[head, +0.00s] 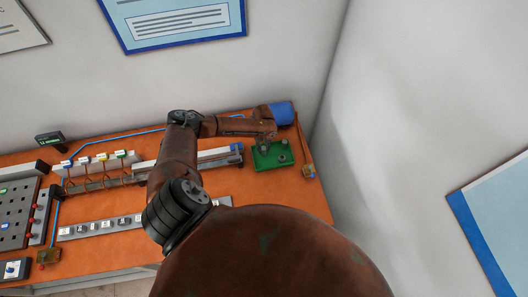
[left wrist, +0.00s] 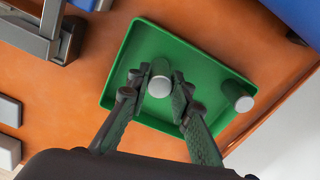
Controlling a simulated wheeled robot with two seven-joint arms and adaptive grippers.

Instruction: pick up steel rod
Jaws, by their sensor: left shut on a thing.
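A green tray (head: 262,162) stands near the right end of the orange bench. My left gripper (head: 265,146) reaches down over it. In the left wrist view the fingers of my left gripper (left wrist: 158,92) are closed around a short steel rod (left wrist: 159,87), seen nearly end-on. The rod's lower end is hidden, so I cannot tell whether it touches the tray floor. A second short rod (left wrist: 240,98) is in the tray (left wrist: 150,35), to the right of the gripper and apart from it. My right gripper is not in view.
A long grey rail (head: 215,158) ends just left of the tray. A strip of small labelled blocks (head: 100,227) runs along the front. The bench (head: 295,195) is bare in front of the tray.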

